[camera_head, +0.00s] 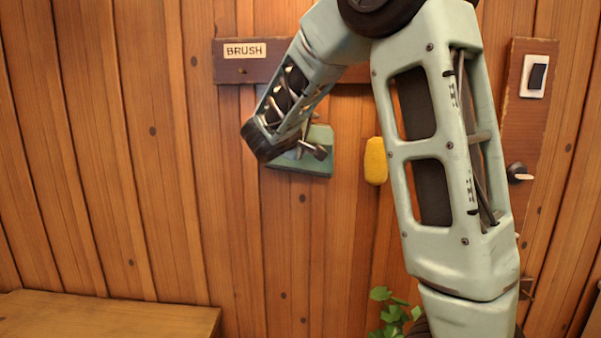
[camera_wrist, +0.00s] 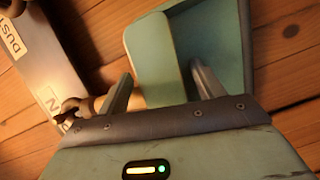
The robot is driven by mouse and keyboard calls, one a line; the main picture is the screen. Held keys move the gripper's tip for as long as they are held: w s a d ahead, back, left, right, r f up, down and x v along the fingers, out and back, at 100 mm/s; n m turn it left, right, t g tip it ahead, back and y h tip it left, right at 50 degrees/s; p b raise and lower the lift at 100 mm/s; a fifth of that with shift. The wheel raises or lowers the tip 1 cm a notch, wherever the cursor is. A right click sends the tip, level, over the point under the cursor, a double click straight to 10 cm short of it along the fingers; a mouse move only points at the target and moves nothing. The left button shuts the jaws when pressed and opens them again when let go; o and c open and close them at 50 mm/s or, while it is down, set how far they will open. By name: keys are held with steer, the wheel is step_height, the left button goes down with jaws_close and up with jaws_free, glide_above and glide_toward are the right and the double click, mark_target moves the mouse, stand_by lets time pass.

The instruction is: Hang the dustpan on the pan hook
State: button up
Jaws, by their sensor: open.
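The dustpan (camera_head: 301,181) is a pale green pan against the plank wall, below the board and partly hidden by my wrist. In the wrist view the dustpan (camera_wrist: 220,50) is large, with its handle end towards the board. My gripper (camera_head: 311,147) is at the dustpan; in the wrist view its two fingers (camera_wrist: 160,82) are apart, with part of the dustpan between them. A brownish peg (camera_wrist: 72,104), apparently the pan hook, sits by the board's label, close to the handle end. I cannot tell whether the handle is on it.
The wall board (camera_head: 229,71) carries a BRUSH label (camera_head: 245,50). A yellow rounded thing (camera_head: 376,161) hangs beside my arm. A switch panel (camera_head: 530,115) is at the right, a leafy plant (camera_head: 388,312) below, and a wooden bench (camera_head: 110,315) lower left. The left wall is clear.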

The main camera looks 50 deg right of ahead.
steer(key=shift+r, duration=0.1)
steer(key=shift+s+a+r+p, duration=0.1)
steer(key=shift+r+p, duration=0.15)
steer(key=shift+p, duration=0.7)
steer(key=s+a+b, duration=0.4)
steer(key=s+a, duration=0.2)
steer(key=a, duration=0.2)
steer(key=w+a+f+g+y+b, duration=0.1)
steer(key=a+f+g+y+b, duration=0.1)
steer(key=f, duration=1.4)
steer(key=w+a+f+g+y+b, duration=0.2)
steer(key=f+y+b, duration=0.2)
steer(key=f, duration=1.3)
steer(key=shift+a+f+n+g+b, duration=0.2)
steer(key=shift+n+g+b, duration=0.1)
steer(key=shift+b, duration=0.8)
steer(key=s+a+n+y, duration=0.3)
steer(key=s+a+y, duration=0.2)
steer(key=s+a, duration=0.7)
steer(key=s+a+f+n+y, duration=0.1)
steer(key=s+a+y, duration=0.4)
steer(key=s+a, duration=0.7)
steer(key=a+n, duration=0.1)
steer(key=a, duration=0.7)
steer(key=shift+s+a+n+g+y, duration=0.25)
steer(key=shift+s+n+g+y, duration=0.05)
steer(key=shift+n+y, duration=0.1)
